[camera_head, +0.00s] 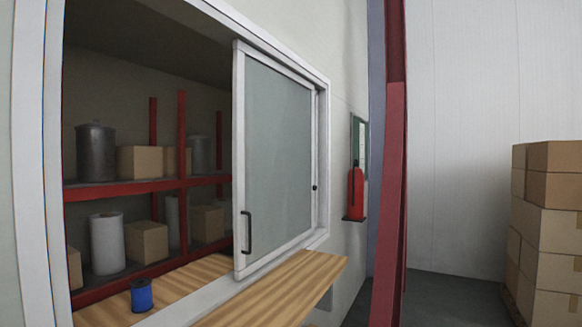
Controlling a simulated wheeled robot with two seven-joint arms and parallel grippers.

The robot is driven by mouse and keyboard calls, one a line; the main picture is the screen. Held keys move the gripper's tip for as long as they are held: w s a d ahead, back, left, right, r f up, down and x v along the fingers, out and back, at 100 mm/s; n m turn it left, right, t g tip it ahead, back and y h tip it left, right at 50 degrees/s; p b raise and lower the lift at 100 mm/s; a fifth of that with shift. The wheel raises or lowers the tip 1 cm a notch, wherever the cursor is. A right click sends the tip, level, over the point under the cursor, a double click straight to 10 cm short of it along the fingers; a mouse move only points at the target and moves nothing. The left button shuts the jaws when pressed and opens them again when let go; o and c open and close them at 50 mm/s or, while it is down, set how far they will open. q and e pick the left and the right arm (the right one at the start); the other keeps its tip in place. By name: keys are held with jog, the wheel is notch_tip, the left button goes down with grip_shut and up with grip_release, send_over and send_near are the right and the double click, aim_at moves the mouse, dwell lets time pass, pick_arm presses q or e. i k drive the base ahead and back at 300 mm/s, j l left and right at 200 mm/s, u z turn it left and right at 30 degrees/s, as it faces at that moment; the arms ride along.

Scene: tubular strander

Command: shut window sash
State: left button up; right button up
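The window sash (278,150) is a grey pane in a white frame, at the right part of the window opening. A black handle (246,232) is on its lower left side. The left part of the opening is uncovered and shows the shelves behind. The white window frame (52,170) surrounds the opening. Neither of my grippers shows in the head view.
A wooden ledge (275,290) juts out below the window. A blue spool (141,295) stands on the wooden sill inside the opening. Red shelves (125,187) hold boxes and cylinders. A fire extinguisher (355,192), a red column (391,180) and stacked cartons (550,232) are at right.

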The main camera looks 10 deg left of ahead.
aim_at(304, 226)
jog(key=i+l+u, duration=0.8)
jog(key=i+l, duration=0.15)
jog(key=l, duration=0.15)
jog(key=i+l+u, duration=0.25)
jog(key=l, duration=0.2)
jog(key=i+l+u, duration=0.3)
jog(key=l, duration=0.2)
jog(key=k, duration=0.1)
